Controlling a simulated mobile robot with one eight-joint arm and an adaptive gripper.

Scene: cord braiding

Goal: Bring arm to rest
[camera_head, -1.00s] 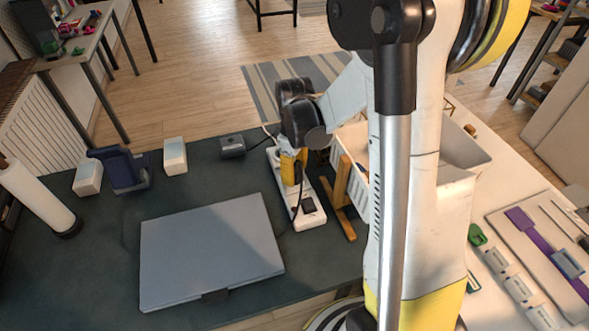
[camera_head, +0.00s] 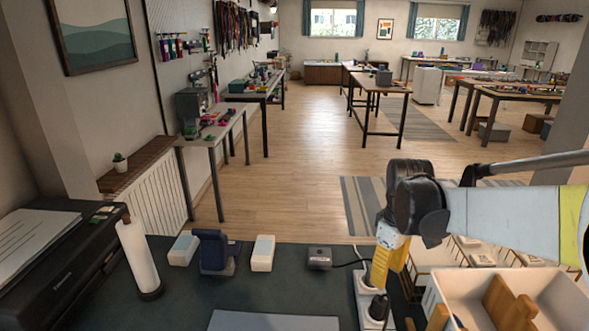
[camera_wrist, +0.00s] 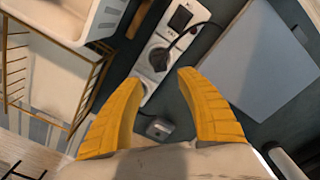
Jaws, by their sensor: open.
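My gripper (camera_head: 388,262) hangs over the dark table with its yellow fingers pointing down, close to a white power strip (camera_head: 362,289). In the wrist view my gripper (camera_wrist: 158,80) is open, its two fingers spread with nothing between them. The power strip (camera_wrist: 178,43) lies beyond the fingertips, with a black plug and cord (camera_wrist: 187,42) on it. I cannot tell from the head view whether a finger touches the strip. My arm reaches in from the right.
A white bin (camera_head: 560,297) with wooden pieces stands right of my gripper. A flat grey panel (camera_head: 270,321) lies at the front, also in the wrist view (camera_wrist: 262,60). A small dark box (camera_head: 319,258), white blocks (camera_head: 262,253) and a paper roll (camera_head: 138,258) stand leftward. Open floor lies behind.

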